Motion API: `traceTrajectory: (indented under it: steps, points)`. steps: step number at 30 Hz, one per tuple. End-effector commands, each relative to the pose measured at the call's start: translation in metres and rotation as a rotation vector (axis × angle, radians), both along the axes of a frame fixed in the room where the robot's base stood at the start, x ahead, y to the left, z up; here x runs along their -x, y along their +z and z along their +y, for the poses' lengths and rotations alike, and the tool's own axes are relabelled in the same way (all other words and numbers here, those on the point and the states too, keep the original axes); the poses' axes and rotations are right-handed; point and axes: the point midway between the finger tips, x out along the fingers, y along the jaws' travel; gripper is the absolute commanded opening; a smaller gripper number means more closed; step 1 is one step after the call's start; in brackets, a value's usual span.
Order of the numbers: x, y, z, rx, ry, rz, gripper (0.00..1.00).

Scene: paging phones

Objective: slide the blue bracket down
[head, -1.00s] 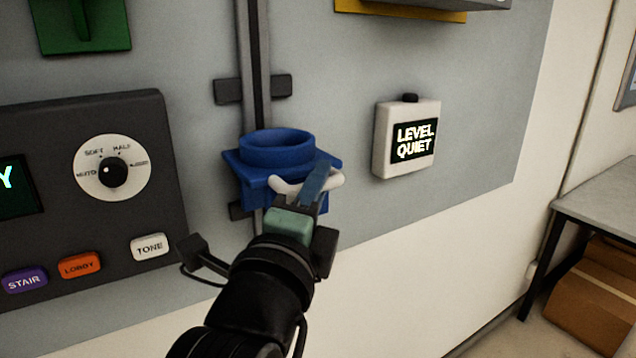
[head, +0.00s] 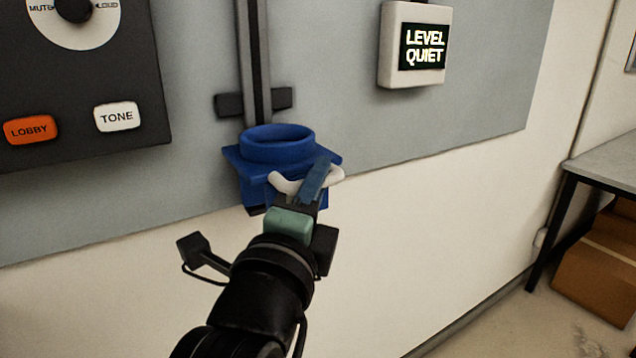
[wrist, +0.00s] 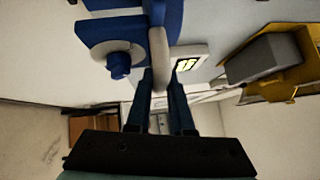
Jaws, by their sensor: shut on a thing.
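The blue bracket (head: 280,152) has a round ring on top and sits on the grey vertical rail (head: 254,60), near the lower edge of the grey wall panel. A pale curved handle (head: 331,178) sticks out from its front. My gripper (head: 312,182) is shut on this handle, in front of the bracket. In the wrist view the two fingers (wrist: 163,85) reach up to the handle (wrist: 159,48), with the blue bracket (wrist: 105,28) behind and to the left. A blue knob (wrist: 119,65) also shows there. The rail behind the bracket is hidden.
A dark cross clip (head: 232,105) holds the rail just above the bracket. A white box reading LEVEL QUIET (head: 424,45) is at upper right. A dark control panel (head: 75,75) is at left. A table (head: 606,160) and cardboard boxes (head: 597,280) stand at right.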

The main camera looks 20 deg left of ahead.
Motion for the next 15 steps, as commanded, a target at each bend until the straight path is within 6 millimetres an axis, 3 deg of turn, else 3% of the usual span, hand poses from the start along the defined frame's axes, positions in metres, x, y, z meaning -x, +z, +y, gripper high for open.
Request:
traceTrajectory:
  steps: [1, 6, 7, 9, 15]
  points:
    - [-0.0013, -0.0087, 0.0002, 0.009, -0.002, 0.021, 0.00]
    - [-0.0016, -0.0102, 0.0003, 0.012, -0.002, 0.025, 0.00]
    - [-0.0016, -0.0104, 0.0003, 0.012, -0.002, 0.025, 0.22]
    - [-0.0017, -0.0101, 0.0003, 0.012, -0.002, 0.024, 0.32]
    - [-0.0015, -0.0081, 0.0002, 0.008, -0.002, 0.021, 0.32]
